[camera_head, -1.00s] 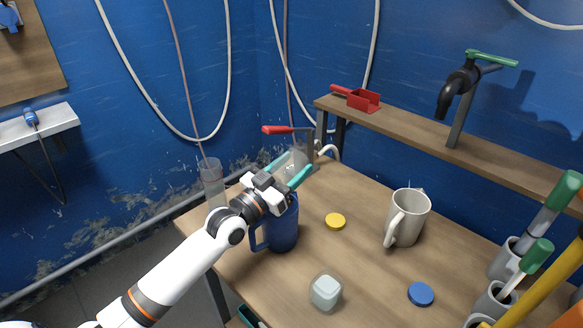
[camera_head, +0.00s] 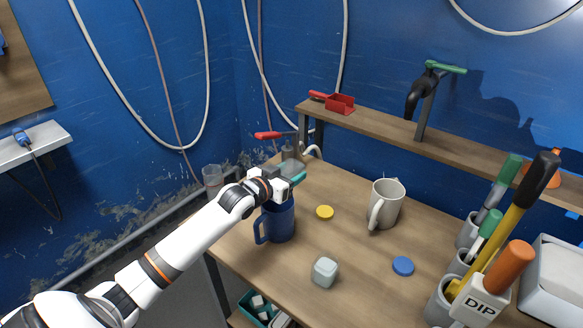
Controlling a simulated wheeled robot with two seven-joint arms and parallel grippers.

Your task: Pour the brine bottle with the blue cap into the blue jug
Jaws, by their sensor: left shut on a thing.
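The blue jug (camera_head: 279,224) stands on the table with its handle to the left. My left gripper (camera_head: 289,178), with teal fingers, is just above and behind the jug's mouth. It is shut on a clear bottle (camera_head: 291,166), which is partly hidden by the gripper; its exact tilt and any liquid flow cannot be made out. A blue cap (camera_head: 402,266) lies loose on the table at the right. My right gripper is not in view.
A yellow cap (camera_head: 325,212), a pale translucent container (camera_head: 325,271) and a grey mug (camera_head: 386,204) are on the table (camera_head: 350,240). Tool holders (camera_head: 440,300) crowd the right. A shelf (camera_head: 390,130) runs behind.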

